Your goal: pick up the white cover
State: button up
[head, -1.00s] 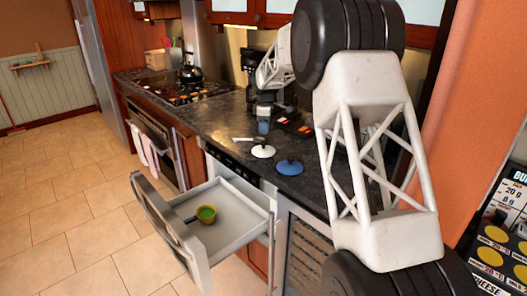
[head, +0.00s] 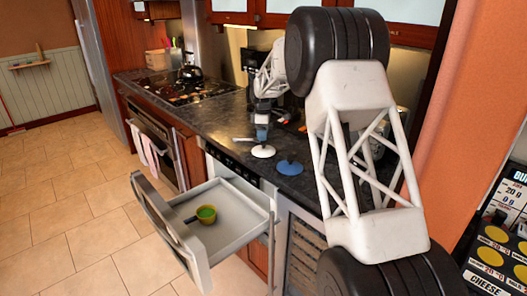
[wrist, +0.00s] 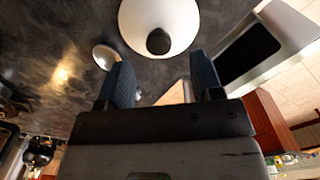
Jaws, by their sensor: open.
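The white cover (head: 263,151) lies on the dark countertop near its front edge. In the wrist view it is a white disc (wrist: 165,15) with a black knob (wrist: 158,41), cut off by the top of the picture. My gripper (head: 262,134) is just above the cover in the head view. In the wrist view my gripper (wrist: 164,76) is open, its two blue fingers apart with nothing between them. The knob appears beyond the fingertips, roughly between their lines. Whether a finger touches the cover cannot be told.
A blue cover (head: 290,168) lies to the right of the white one. An open drawer (head: 243,208) holding a green bowl (head: 206,213) juts out below the counter (head: 226,121). A small round pale object (wrist: 105,56) lies near the cover. A kettle (head: 190,73) stands on the stove.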

aim_at(263, 143)
dwell(0.3)
jog(key=shift+f, duration=2.6)
jog(key=c, duration=1)
jog(key=shift+r, duration=0.1)
jog(key=shift+r, duration=4.9)
jog(key=shift+d, duration=0.2)
